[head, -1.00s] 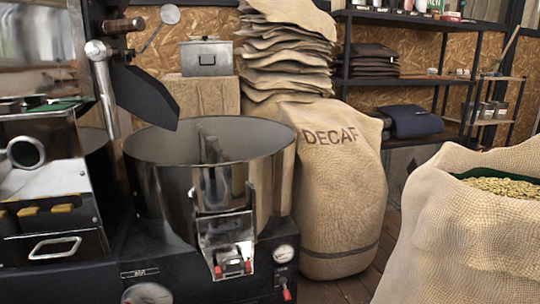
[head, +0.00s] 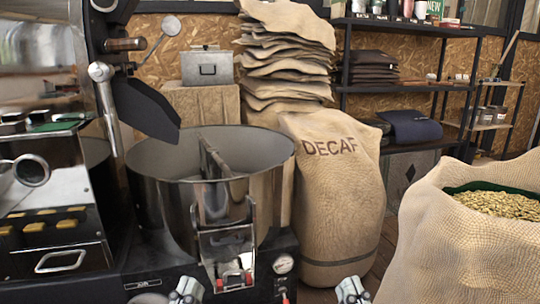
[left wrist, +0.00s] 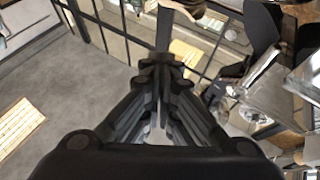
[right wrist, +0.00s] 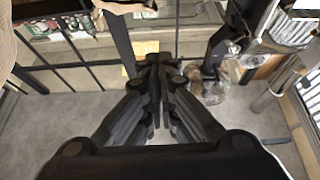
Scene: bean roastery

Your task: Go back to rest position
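My left gripper shows in the left wrist view (left wrist: 166,66) with its dark fingers drawn together at the tips and nothing held between them. My right gripper shows in the right wrist view (right wrist: 158,62), also with its fingertips together and empty. Neither gripper touches anything that I can see. In the head view, two pale metal parts of my arms show at the bottom edge, left of centre and right of centre. The fingers cannot be made out there.
A roaster with a round steel cooling bin (head: 160,195) stands at left. A DECAF sack (head: 335,215) stands behind it. An open sack (head: 445,235) of green beans (head: 500,202) is at right. A shelf rack (head: 400,88) stands at the back. A narrow floor strip shows between the sacks.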

